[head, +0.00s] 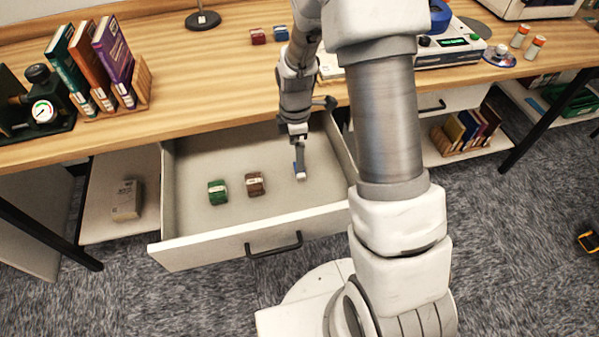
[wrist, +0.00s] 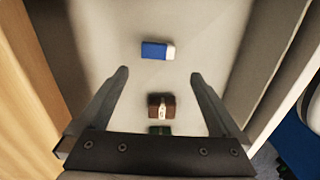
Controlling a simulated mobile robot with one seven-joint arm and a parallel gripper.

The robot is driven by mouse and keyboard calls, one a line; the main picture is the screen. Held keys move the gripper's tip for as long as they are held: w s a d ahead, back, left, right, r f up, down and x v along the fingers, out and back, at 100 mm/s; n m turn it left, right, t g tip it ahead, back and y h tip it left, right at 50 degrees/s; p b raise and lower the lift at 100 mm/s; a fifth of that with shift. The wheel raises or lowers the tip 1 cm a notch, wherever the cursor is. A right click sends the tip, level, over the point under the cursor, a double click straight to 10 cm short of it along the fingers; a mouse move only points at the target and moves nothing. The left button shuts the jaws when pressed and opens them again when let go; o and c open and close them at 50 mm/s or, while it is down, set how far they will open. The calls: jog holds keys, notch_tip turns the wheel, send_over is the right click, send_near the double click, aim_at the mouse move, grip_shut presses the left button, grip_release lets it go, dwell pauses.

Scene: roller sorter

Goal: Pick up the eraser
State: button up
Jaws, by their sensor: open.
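The eraser (wrist: 157,50) is a small block with a blue sleeve and a white end. It lies on the floor of the open drawer (head: 225,245). In the head view the eraser (head: 301,176) shows just below my gripper (head: 299,146), partly hidden by it. In the wrist view my gripper (wrist: 159,74) is open and empty, its two fingers wide apart. The eraser appears just beyond the fingertips, roughly centred between them, not gripped. The exact height of my gripper above it is hard to tell.
A brown block (head: 255,184) and a green block (head: 217,192) lie in the drawer left of the eraser. Drawer walls stand around them. The wooden desk top (head: 190,70) overhangs the back. Red (head: 258,36) and blue (head: 280,33) blocks sit on the desk.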

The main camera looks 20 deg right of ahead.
notch_tip(320, 180, down, 3)
jog(key=shift+r, duration=0.1)
jog(key=f, duration=0.2)
jog(key=d+f+b, duration=0.1)
jog(key=f, duration=0.1)
jog(key=shift+w+f, duration=0.1)
jog(key=shift+w, duration=0.05)
jog(key=shift+f, duration=0.5)
jog(key=c, duration=1.4)
jog(key=shift+o, duration=0.2)
jog(key=shift+r, duration=0.1)
jog(key=shift+r, duration=0.4)
jog(key=r, duration=0.4)
jog(key=shift+d+p, duration=0.35)
jog(key=shift+p, duration=0.05)
jog(key=s+d+r+p, duration=0.1)
jog(key=s+d+r, duration=0.5)
jog(key=d, duration=0.3)
jog(key=shift+s, duration=0.35)
